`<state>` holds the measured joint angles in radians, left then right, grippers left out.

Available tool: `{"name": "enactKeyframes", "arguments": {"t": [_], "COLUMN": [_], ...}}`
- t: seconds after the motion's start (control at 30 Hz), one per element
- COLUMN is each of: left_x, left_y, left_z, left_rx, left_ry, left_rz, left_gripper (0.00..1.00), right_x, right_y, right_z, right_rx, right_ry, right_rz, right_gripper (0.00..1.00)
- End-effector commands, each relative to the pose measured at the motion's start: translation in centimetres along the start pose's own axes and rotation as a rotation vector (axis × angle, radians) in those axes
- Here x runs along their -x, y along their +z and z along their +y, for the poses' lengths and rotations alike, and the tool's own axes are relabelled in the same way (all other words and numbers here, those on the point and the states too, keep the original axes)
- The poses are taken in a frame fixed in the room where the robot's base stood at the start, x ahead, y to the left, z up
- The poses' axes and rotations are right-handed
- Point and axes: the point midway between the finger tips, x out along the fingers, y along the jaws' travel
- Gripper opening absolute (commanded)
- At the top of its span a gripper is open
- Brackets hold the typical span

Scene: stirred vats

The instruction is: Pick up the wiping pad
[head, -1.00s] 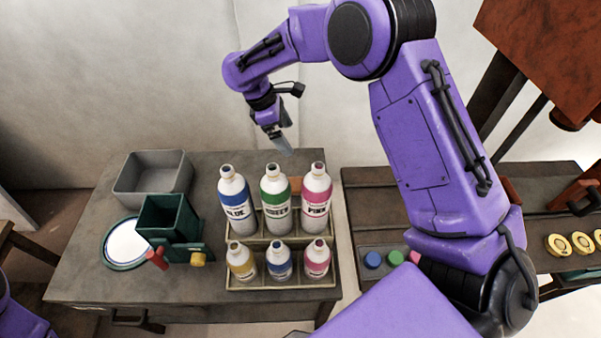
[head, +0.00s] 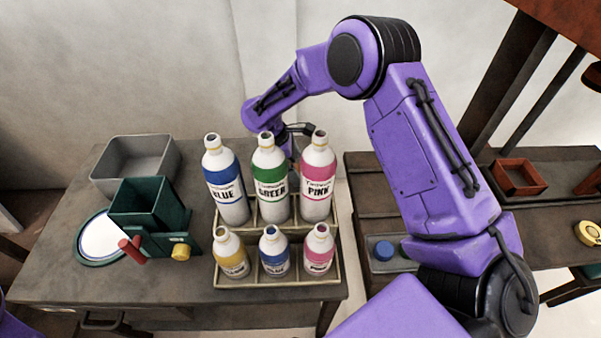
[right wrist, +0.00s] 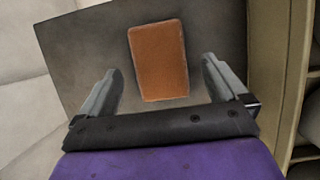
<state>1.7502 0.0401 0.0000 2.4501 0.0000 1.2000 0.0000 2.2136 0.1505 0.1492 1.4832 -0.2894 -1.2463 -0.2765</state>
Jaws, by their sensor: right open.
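The wiping pad (right wrist: 158,52) is a flat orange-brown rectangle lying on the grey table top in the right wrist view. My right gripper (right wrist: 160,75) is open, with one finger on each side of the pad's near end and a gap between each finger and the pad. I cannot tell how high the fingers are above the table. In the head view my right arm reaches down behind the tall bottles, which hide its fingers and most or all of the pad. My left gripper is not in view.
A bottle rack (head: 333,222) holds tall bottles behind small ones, close in front of the right gripper. Its pale edge (right wrist: 268,75) runs along the right of the wrist view. A grey bin (head: 135,190), a green container (head: 150,215) and a round white plate (head: 100,238) stand at left.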

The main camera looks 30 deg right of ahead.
Motion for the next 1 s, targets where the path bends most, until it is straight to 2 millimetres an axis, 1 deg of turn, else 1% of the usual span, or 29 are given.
{"name": "enactKeyframes", "arguments": {"t": [0.03,0.1,0.17,0.6,0.67,0.7,0.77,0.8,1.0], "left_x": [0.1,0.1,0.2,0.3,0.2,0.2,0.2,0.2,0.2], "left_y": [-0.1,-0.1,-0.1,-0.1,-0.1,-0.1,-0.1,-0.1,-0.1], "left_z": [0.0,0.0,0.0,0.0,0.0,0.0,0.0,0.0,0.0], "left_rx": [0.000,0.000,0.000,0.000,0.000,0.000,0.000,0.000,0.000], "left_ry": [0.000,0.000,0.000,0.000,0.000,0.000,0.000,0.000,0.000], "left_rz": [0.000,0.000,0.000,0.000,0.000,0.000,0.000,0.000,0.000], "left_gripper": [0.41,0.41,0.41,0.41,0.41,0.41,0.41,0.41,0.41], "right_x": [-0.9,-1.8,-2.2,-2.3,-2.4,-2.4,-2.4,-2.4,-2.3], "right_y": [0.1,0.0,0.1,0.0,0.0,0.0,0.0,0.0,0.0], "right_z": [-0.1,-0.1,-0.1,0.0,0.0,0.0,0.0,0.0,0.0], "right_rx": [0.000,0.000,0.002,0.001,0.001,0.001,0.001,0.001,0.001], "right_ry": [-0.004,-0.001,0.001,0.002,0.002,0.002,0.002,0.002,0.002], "right_rz": [0.000,0.000,0.000,0.000,0.000,0.000,0.000,0.000,0.000], "right_gripper": [0.99,0.99,0.99,0.99,0.79,0.66,0.47,0.43,0.43]}}
